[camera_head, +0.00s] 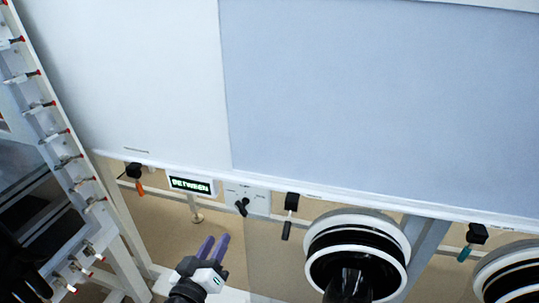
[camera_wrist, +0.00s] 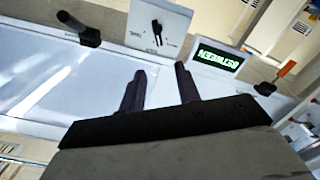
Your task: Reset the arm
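My gripper (camera_head: 213,247) is in the lower middle of the head view, in front of the glovebox row and below the small display. Its two dark purple fingers point up toward the panel, with a gap between them. In the wrist view my gripper (camera_wrist: 161,78) shows both fingers apart and nothing between them. The fingers are apart from the knob panel (camera_head: 258,199) and the display (camera_head: 191,185), which reads "BETWEEN". The display (camera_wrist: 219,58) and the knob panel (camera_wrist: 171,22) also show beyond the fingertips in the wrist view.
A black round glove port (camera_head: 357,252) stands right of my gripper, with another port (camera_head: 508,275) at the right edge. Handles with orange (camera_head: 139,187), black (camera_head: 287,226) and teal (camera_head: 464,254) grips hang below the pale cabinet front (camera_head: 380,100). A white rack (camera_head: 60,140) with red-tipped pegs is at left.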

